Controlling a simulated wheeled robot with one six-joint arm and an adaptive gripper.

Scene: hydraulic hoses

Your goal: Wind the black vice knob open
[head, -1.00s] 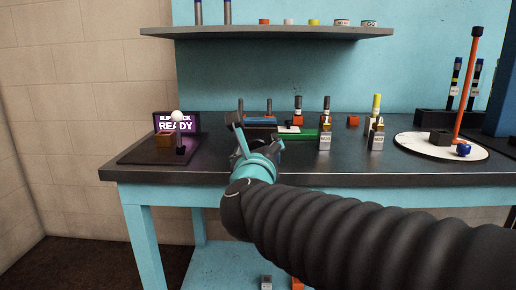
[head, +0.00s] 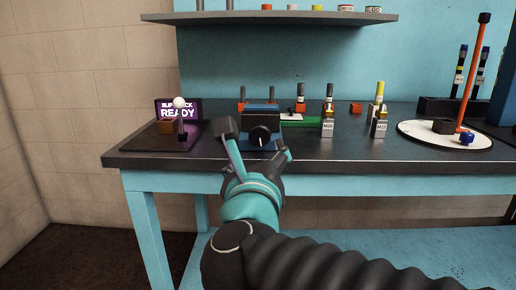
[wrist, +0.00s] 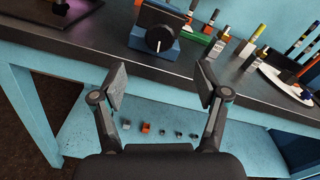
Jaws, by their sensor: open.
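The black vice knob (head: 260,136) is round with a light mark on its face. It sits on the front of the dark vice (head: 262,121), which has a blue base (wrist: 151,47) on the bench. In the wrist view the knob (wrist: 159,39) is beyond the fingertips and a little above the middle. My gripper (head: 257,147) is open and empty, its two fingers spread in front of the bench edge. In the wrist view my gripper (wrist: 161,83) is apart from the knob, with nothing between its fingers.
A dark pad with a white-ball lever (head: 180,104) and a READY screen (head: 181,109) stand to the left. Two labelled fittings (head: 328,127) and a round white plate (head: 414,136) are to the right. Small parts lie on the lower shelf (wrist: 147,127).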

